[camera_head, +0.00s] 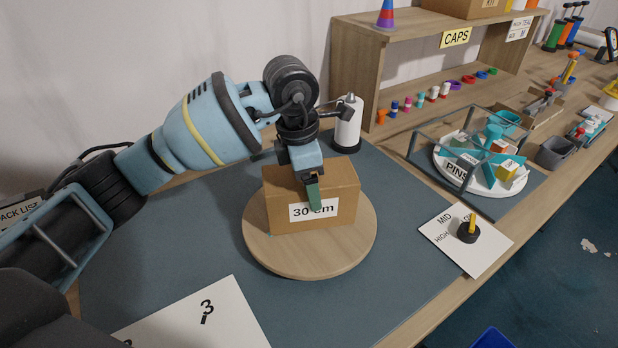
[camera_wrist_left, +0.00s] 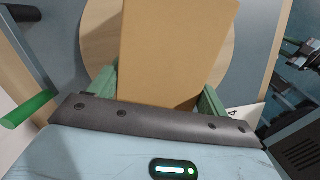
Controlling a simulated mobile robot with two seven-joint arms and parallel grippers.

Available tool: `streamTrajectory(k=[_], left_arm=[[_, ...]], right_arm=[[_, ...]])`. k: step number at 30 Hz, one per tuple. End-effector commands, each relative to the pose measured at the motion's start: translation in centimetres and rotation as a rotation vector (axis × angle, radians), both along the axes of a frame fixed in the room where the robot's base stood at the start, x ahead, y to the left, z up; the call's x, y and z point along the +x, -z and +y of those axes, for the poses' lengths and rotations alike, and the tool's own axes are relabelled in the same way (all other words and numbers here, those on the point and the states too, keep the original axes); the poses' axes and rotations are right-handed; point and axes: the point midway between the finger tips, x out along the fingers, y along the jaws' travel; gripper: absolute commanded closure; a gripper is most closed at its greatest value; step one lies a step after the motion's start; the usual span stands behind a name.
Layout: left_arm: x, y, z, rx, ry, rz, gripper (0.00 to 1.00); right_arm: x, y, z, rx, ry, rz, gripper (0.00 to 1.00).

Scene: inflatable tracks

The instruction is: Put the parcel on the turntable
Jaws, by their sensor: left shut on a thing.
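The parcel is a brown cardboard box (camera_head: 340,203) with a white "30 cm" label, in the middle of the head view. It is over the round wooden turntable (camera_head: 270,254); whether it rests on the wood or hangs just above it I cannot tell. My left gripper (camera_head: 313,190) comes down from above and is shut on the parcel, with one green finger against the labelled face. In the left wrist view the parcel (camera_wrist_left: 170,50) fills the space between the green fingers (camera_wrist_left: 158,95), and the turntable (camera_wrist_left: 98,45) shows behind it.
A white cylinder (camera_head: 347,128) stands behind the turntable. A white card with a "3" (camera_head: 215,318) lies at the front left. To the right are a card with a black knob (camera_head: 468,232) and a round white tray labelled PINS (camera_head: 450,180) under a frame. A wooden shelf (camera_head: 352,65) stands behind.

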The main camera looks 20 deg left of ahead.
Motion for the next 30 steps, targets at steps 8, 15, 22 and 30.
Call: streamTrajectory(k=[8,15,22,30], left_arm=[[0.0,0.3,0.0,0.001,-0.001,0.001,0.18],[0.0,0.3,0.0,0.001,-0.001,0.001,0.01],[0.0,0.0,0.0,0.0,0.0,0.0,0.01],[-0.2,-3.9,0.5,-0.001,-0.001,-0.003,0.01]], right_arm=[[-0.1,0.1,0.0,-0.001,0.0,0.003,0.64],[-0.4,0.2,0.0,0.0,0.0,0.008,0.64],[-0.7,0.1,0.0,-0.001,-0.001,0.012,0.64],[-0.7,0.1,0.0,0.0,0.0,0.012,0.64]])
